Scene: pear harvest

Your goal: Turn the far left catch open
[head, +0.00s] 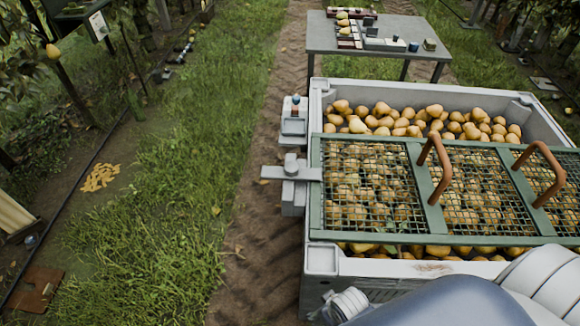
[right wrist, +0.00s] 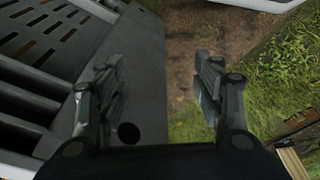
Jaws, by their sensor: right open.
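The crate (head: 321,263) is pale grey and full of pears, with a green mesh lid (head: 428,200) lying over part of it. My left gripper is not in view.
The lid has two brown handles (head: 434,165). A small grey holder (head: 294,126) is on the crate's left side, behind the catch. A grey table (head: 322,38) with pears and small items stands behind. Dirt and grass (head: 160,210) lie open on the left.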

